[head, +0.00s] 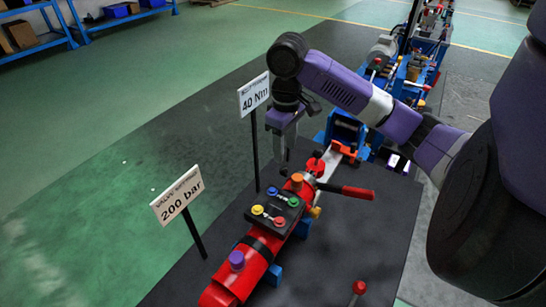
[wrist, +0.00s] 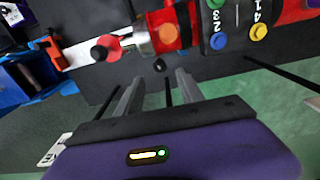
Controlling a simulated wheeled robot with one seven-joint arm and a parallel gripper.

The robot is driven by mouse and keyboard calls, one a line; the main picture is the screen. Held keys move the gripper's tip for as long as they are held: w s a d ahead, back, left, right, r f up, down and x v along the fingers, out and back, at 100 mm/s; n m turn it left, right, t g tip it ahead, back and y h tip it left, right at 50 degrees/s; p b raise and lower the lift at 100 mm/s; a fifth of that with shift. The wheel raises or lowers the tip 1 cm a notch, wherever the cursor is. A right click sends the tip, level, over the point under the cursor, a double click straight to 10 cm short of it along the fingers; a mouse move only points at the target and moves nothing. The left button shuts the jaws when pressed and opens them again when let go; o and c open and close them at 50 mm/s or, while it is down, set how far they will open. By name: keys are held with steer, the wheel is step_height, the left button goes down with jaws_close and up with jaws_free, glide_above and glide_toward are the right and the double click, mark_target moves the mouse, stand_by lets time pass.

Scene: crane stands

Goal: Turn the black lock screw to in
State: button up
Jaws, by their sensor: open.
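A small black knob, which looks like the lock screw (wrist: 159,65), shows in the wrist view just below the orange cap on the red cylinder. My gripper (wrist: 160,76) has its two fingers apart, with the knob between their tips in the picture. I cannot tell whether they touch it. Whether the screw is in or out is too small to tell.
A black panel with coloured buttons (head: 276,212) sits on the cylinder. A red-handled lever (head: 345,190) sticks out to the right. Signs reading 40 Nm (head: 254,95) and 200 bar (head: 177,193) stand on posts at the left. Blue stands with equipment (head: 410,75) are behind.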

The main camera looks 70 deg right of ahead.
mark_target(283, 169)
steer(key=shift+w+d+f, duration=0.1)
steer(key=shift+f, duration=0.1)
step_height(283, 169, down, 7)
steer(key=shift+f, duration=0.2)
steer(key=shift+c, duration=0.3)
jaws_close()
